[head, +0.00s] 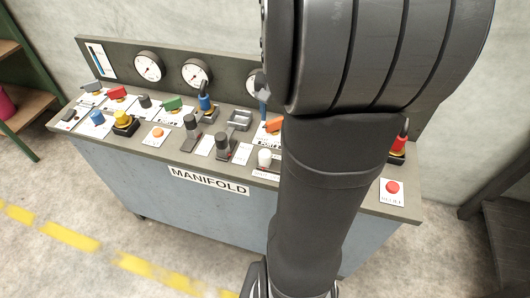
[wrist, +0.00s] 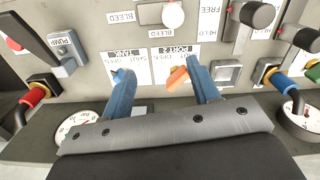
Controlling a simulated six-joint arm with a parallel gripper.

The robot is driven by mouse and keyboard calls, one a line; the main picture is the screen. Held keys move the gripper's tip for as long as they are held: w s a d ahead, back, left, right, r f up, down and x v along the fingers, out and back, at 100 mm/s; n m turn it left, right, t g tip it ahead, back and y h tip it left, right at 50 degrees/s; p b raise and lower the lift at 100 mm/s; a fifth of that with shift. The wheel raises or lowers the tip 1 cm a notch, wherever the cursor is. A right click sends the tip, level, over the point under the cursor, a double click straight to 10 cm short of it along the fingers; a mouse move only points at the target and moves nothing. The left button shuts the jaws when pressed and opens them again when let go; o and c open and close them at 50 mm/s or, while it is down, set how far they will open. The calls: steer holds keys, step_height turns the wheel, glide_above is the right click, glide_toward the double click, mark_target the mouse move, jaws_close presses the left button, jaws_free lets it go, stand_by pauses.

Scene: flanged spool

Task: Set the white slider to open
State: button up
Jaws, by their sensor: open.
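The white slider knob (head: 264,157) stands near the front edge of the panel, just left of my arm in the head view. It also shows as a white round knob (wrist: 173,15) at the top of the wrist view, near BLEED labels. Its open and shut marks are too small to read. My gripper (wrist: 161,78) has two blue fingers spread wide with nothing held between them. They are over the PORT 2 and TANK labels, apart from the white knob. In the head view my arm hides most of the gripper.
An orange handle (wrist: 178,78) lies close to the right finger in the wrist view. Black-knobbed levers (wrist: 257,14) stand right of the white knob. Gauges (head: 149,66) line the back. A red button (head: 392,187) sits at the panel's right end.

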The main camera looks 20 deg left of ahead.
steer(key=s+a+r+n, duration=0.1)
steer(key=s+a+r, duration=0.1)
steer(key=s+r, duration=0.15)
steer(key=f, duration=1.7)
steer(key=shift+w+a, duration=0.1)
steer(key=shift+a, duration=0.1)
